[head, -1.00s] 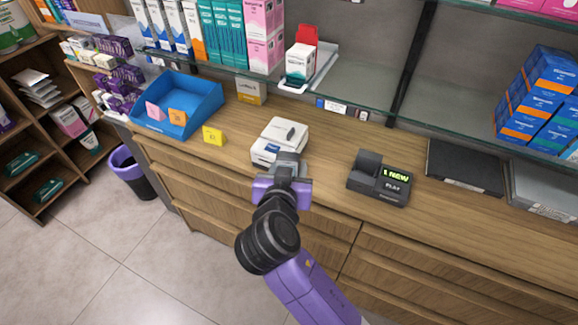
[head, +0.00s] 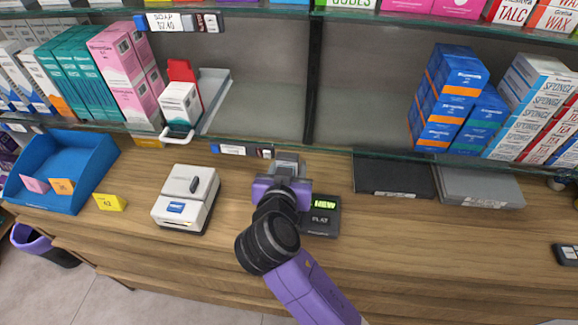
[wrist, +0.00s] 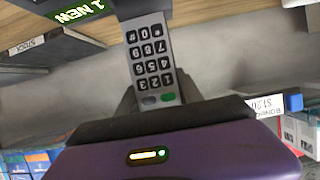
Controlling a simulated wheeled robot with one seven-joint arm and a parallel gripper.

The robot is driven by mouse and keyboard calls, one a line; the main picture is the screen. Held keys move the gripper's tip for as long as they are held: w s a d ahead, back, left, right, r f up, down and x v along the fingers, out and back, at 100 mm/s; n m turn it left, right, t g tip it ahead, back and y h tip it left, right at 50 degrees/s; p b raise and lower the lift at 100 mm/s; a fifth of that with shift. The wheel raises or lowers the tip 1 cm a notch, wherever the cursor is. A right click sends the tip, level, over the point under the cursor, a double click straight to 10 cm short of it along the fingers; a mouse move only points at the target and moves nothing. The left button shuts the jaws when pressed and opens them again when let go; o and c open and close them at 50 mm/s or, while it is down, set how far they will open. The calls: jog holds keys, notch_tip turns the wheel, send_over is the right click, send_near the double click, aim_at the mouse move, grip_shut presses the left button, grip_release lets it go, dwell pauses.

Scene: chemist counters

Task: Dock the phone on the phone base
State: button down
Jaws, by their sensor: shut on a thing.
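My gripper (head: 287,168) is shut on the phone, above the counter at the left part of the phone base. In the wrist view the phone (wrist: 152,58) is grey with a black number keypad and a green key, held between the dark fingers (wrist: 157,98). I cannot tell whether phone and base touch.
A white box-shaped device (head: 185,200) stands left of the base, with a yellow tag (head: 110,203) and a blue tray (head: 70,165) further left. A dark flat box (head: 393,177) and a grey one (head: 480,187) lie at the right. A glass shelf edge runs behind.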

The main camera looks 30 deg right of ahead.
jog(key=shift+f+b, duration=1.85)
jog(key=shift+f, duration=0.9)
jog(key=shift+a+f+b, duration=0.1)
jog(key=shift+f+b, duration=0.45)
jog(key=shift+b, duration=0.15)
jog(key=c, duration=1.1)
grip_release()
jog(key=shift+o, duration=0.2)
jog(key=p+v, duration=0.3)
jog(key=v, duration=0.8)
jog(key=shift+f, duration=0.1)
